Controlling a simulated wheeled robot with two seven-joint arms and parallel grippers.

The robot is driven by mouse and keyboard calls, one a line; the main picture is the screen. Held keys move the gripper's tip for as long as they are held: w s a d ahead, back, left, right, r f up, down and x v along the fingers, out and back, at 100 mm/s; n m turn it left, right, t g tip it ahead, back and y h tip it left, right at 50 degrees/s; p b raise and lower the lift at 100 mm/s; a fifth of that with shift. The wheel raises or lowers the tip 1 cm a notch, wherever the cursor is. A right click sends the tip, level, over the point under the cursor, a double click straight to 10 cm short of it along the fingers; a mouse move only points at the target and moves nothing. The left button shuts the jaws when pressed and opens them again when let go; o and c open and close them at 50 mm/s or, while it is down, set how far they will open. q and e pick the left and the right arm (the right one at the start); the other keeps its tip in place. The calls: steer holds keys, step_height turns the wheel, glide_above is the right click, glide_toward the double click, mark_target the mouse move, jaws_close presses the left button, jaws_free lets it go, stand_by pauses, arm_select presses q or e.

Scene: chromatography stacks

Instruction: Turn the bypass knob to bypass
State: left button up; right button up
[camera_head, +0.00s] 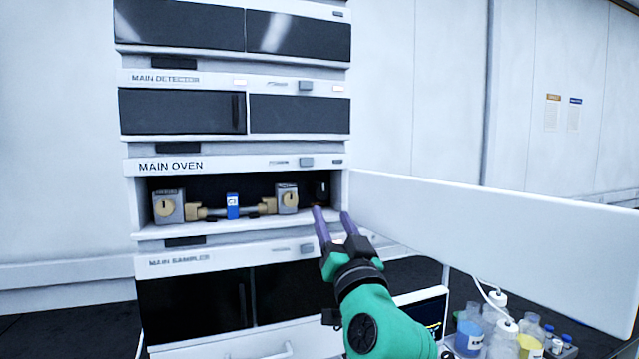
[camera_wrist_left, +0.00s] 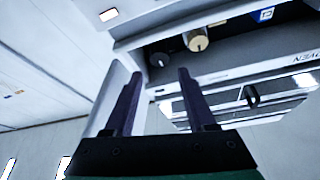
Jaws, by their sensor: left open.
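The main oven (camera_head: 170,165) stands open in the head view. Inside are a left valve block with a brass knob (camera_head: 164,208), a right valve block with a brass knob (camera_head: 287,198), and a column with a blue tag (camera_head: 233,206) between them. A small dark fitting (camera_head: 320,190) sits at the right end of the bay; I cannot read any bypass marking on it. My left gripper (camera_head: 333,214) is open and empty, just in front of the bay's right end. In the left wrist view, a round knob-like part (camera_wrist_left: 158,60) shows between the fingertips, near a brass knob (camera_wrist_left: 195,40).
The white oven door (camera_head: 490,235) is swung open to the right, close beside my left gripper. The main detector (camera_head: 180,110) is above and the main sampler (camera_head: 190,300) below. Several bottles (camera_head: 500,335) stand at the lower right.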

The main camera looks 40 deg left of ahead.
mark_target(322, 198)
arm_select(q)
steer(key=p+x, duration=0.2)
steer(key=x, duration=0.3)
steer(key=shift+a+r, duration=0.2)
steer(key=shift+r, duration=0.05)
steer(key=x, duration=0.1)
steer(key=p+x, duration=0.1)
steer(key=x, duration=0.1)
steer(key=f+p+x, duration=0.1)
steer(key=x, duration=0.1)
steer(key=shift+w+a, duration=0.2)
steer(key=shift+w, duration=0.05)
steer(key=shift+r, duration=0.1)
arm_select(e)
steer(key=r, duration=0.5)
steer(key=shift+a, duration=0.4)
arm_select(q)
steer(key=shift+w, duration=0.1)
steer(key=c, duration=0.7)
jaws_close()
arm_select(e)
steer(key=shift+d, duration=0.25)
